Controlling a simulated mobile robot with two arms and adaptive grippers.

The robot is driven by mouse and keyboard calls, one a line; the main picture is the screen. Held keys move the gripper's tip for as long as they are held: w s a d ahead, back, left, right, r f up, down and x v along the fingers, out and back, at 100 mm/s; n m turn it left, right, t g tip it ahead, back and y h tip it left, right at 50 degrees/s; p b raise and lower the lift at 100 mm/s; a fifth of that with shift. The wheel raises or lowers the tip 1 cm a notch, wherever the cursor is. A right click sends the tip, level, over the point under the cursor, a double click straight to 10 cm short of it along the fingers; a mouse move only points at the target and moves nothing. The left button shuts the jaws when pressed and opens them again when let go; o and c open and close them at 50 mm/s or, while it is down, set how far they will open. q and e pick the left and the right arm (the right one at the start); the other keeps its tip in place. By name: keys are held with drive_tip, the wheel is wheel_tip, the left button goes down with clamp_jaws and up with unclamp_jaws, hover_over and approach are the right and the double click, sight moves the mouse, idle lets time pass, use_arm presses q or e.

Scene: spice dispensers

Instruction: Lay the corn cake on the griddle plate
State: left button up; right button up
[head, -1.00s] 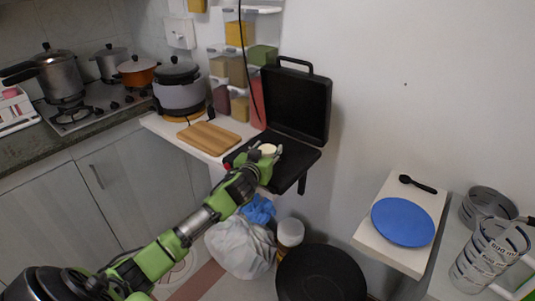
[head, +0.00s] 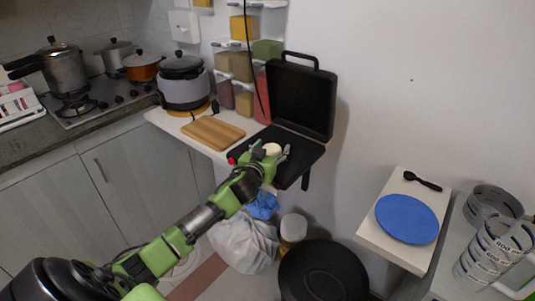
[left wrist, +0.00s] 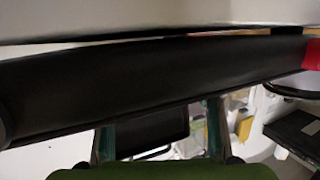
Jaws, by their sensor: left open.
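The corn cake (head: 271,148) is a small pale disc over the black griddle plate (head: 304,153) in the head view. My left gripper (head: 271,152) is open, with its fingers on either side of the cake. I cannot tell whether the cake rests fully on the plate, as my gripper hides its lower part. The griddle's black lid (head: 302,100) stands open behind the plate. In the left wrist view, the left gripper's fingers (left wrist: 160,135) are apart, with a black panel between them; the cake cannot be made out there. My right gripper is not in view.
A wooden board (head: 213,132) lies left of the griddle, with a rice cooker (head: 184,88) behind it. Spice dispensers (head: 243,65) hang on the wall beside the lid. A blue plate (head: 406,219) lies on a separate shelf at right. A black bin (head: 322,272) stands below.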

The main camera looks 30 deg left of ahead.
use_arm(q)
drive_tip(key=v, duration=1.2)
drive_tip(key=shift+b, duration=0.35)
